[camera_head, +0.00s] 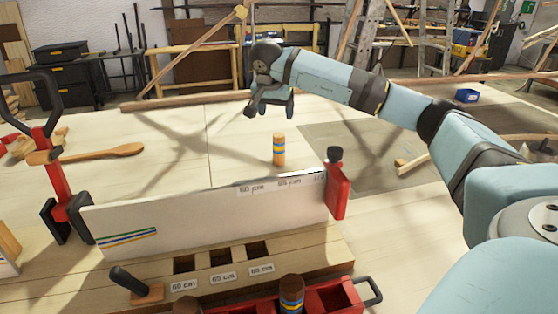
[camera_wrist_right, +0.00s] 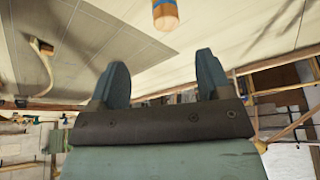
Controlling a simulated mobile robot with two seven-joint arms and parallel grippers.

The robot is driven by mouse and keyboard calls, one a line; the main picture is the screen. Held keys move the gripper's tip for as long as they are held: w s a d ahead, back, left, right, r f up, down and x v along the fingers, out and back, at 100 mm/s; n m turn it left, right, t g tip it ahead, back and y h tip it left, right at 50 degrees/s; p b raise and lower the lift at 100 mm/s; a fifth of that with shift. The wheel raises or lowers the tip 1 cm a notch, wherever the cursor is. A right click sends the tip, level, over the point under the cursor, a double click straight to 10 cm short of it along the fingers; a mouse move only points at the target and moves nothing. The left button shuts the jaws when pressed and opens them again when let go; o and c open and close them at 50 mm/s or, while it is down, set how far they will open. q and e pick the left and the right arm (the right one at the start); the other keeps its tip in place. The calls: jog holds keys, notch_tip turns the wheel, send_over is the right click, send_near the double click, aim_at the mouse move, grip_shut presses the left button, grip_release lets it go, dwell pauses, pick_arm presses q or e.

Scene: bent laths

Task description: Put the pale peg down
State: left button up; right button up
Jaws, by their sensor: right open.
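The pale peg (camera_head: 279,149) is light wood with blue and yellow bands. It stands upright on the bench behind the white board, with nothing holding it. Its banded end also shows at the top edge of the right wrist view (camera_wrist_right: 165,14). My right gripper (camera_head: 270,108) is open and empty, above and apart from the peg in the head view. Its two spread fingers show in the right wrist view (camera_wrist_right: 161,68). A darker brown banded peg (camera_head: 291,292) stands at the red tray in front. My left gripper is not in view.
A white upright board (camera_head: 205,208) stands between red clamps (camera_head: 338,190). Before it lies a wooden block (camera_head: 325,252) with square holes and labels. A red tray (camera_head: 345,296) is at the front. A wooden spoon (camera_head: 110,151) lies left. The bench around the pale peg is clear.

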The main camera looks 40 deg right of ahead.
aim_at(278, 135)
jog(key=x, duration=0.8)
jog(key=shift+b, duration=0.35)
jog(key=shift+w+b+x, duration=0.15)
jog(key=shift+b+x, duration=0.05)
jog(key=shift+x, duration=1.15)
jog(key=shift+w+b+x, duration=0.2)
jog(key=shift+x, duration=1.2)
jog(key=shift+a+r, duration=0.1)
jog(key=shift+a, duration=0.05)
jog(key=c, duration=1.1)
